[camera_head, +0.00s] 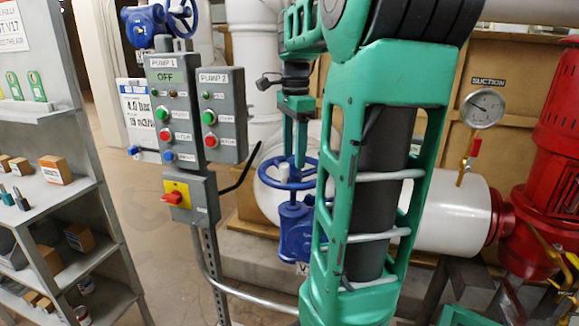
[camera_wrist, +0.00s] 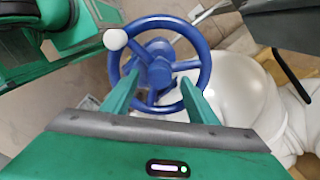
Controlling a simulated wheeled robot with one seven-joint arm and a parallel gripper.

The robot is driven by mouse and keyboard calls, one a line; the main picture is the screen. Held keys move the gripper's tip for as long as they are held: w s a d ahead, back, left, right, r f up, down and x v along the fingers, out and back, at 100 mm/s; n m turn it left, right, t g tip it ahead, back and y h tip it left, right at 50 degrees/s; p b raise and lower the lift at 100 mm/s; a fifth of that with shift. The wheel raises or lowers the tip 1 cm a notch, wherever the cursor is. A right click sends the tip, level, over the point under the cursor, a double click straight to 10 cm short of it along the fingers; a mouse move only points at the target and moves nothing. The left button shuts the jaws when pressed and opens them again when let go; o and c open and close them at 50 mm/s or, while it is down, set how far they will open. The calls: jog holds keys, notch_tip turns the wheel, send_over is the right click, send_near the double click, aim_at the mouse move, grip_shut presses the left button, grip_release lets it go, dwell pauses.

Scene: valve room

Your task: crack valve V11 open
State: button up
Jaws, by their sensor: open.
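A blue valve (camera_head: 295,222) with a spoked handwheel stands in the middle of the head view, partly hidden behind my arm. The tag below it is mostly hidden, so I cannot read its full number. In the wrist view the blue handwheel (camera_wrist: 205,62) faces me, with a white knob (camera_wrist: 115,39) at its upper left. My gripper (camera_wrist: 161,78) is open, and its two green fingers lie over the lower half of the wheel, one each side of the hub. In the head view my gripper (camera_head: 295,160) points down at the wheel. I cannot tell whether the fingers touch it.
A pump control panel (camera_head: 172,110) with buttons and a red switch (camera_head: 173,197) stands left of the valve. A shelf (camera_head: 60,205) with boxes is at far left. A suction gauge (camera_head: 483,108), white pipe (camera_head: 445,222) and red pump (camera_head: 550,165) are at right.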

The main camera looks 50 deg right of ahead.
aim_at(292, 160)
jog(key=shift+f, duration=1.45)
jog(key=shift+s+a+f, duration=0.15)
jog(key=shift+s+f, duration=0.1)
jog(key=shift+f, duration=0.25)
jog(key=shift+s+f, duration=0.1)
jog(key=shift+s, duration=0.05)
jog(key=shift+w+f, duration=0.15)
jog(key=shift+w, duration=0.15)
jog(key=shift+c, duration=0.8)
jog(key=shift+w, duration=0.25)
jog(key=c, duration=0.5)
jog(key=shift+c, duration=0.3)
